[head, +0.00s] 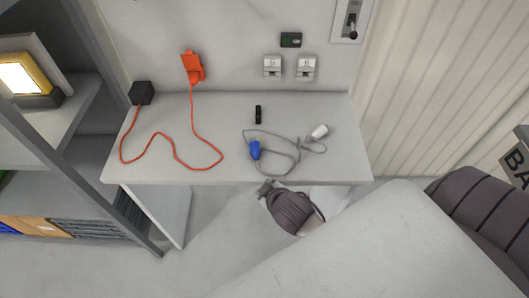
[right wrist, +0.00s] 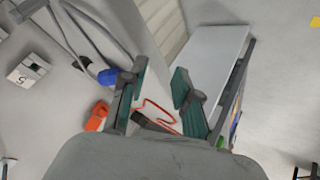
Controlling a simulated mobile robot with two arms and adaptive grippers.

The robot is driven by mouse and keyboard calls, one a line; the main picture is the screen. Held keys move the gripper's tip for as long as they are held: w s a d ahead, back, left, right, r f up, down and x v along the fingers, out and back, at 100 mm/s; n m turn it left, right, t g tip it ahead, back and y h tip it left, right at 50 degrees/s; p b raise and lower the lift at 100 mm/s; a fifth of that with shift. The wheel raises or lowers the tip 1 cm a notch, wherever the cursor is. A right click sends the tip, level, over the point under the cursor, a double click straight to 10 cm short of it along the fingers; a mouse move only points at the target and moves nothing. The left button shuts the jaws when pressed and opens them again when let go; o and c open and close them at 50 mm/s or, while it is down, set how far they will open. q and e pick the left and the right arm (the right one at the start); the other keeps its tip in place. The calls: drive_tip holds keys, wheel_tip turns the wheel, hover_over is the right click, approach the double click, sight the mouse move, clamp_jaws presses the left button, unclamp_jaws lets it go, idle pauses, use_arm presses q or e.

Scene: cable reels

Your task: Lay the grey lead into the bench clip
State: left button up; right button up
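The grey lead (head: 272,134) lies in loose loops on the right half of the bench. It has a blue connector (head: 254,150) and a whitish end piece (head: 319,131). The small black piece, apparently the bench clip (head: 258,114), stands behind the blue connector; the lead passes in front of it, apart from it. My right gripper (head: 265,188) is at the bench's front edge, close to the blue connector. In the right wrist view its teal-padded fingers (right wrist: 160,90) are apart with nothing between them; the blue connector (right wrist: 107,77) shows beside one finger. My left gripper is out of view.
An orange lead (head: 175,152) curls across the left half of the bench (head: 230,172), rising to an orange fitting (head: 193,66) on the back panel. A black box (head: 142,92) stands at the back left corner. Two grey sockets (head: 272,66) are on the panel. Shelving (head: 60,140) stands left.

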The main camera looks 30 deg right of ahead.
drive_tip(key=w+a+r+n+t+y, duration=0.3)
drive_tip(key=w+r+n+t, duration=0.15)
drive_tip(key=w+r, duration=0.3)
drive_tip(key=w+a+r+n+t+y, duration=0.2)
drive_tip(key=w+a+r+n+t, duration=0.15)
drive_tip(key=w+r+n, duration=0.45)
drive_tip(key=s+a+r+n+g+y, duration=0.1)
drive_tip(key=a+r+n+g+y, duration=0.15)
drive_tip(key=a+n+y, duration=0.45)
drive_tip(key=s+a+r+n+g+y, duration=0.1)
drive_tip(key=a+r+n+g+y, duration=0.2)
drive_tip(key=n, duration=0.7)
drive_tip(key=n+g+h, duration=1)
drive_tip(key=g+h, duration=0.1)
drive_tip(key=h, duration=0.3)
approach(273, 151)
use_arm(q)
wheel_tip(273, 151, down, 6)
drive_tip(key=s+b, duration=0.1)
drive_tip(key=b, duration=0.5)
use_arm(e)
wheel_tip(273, 151, down, 7)
drive_tip(key=shift+w+d+f, duration=0.1)
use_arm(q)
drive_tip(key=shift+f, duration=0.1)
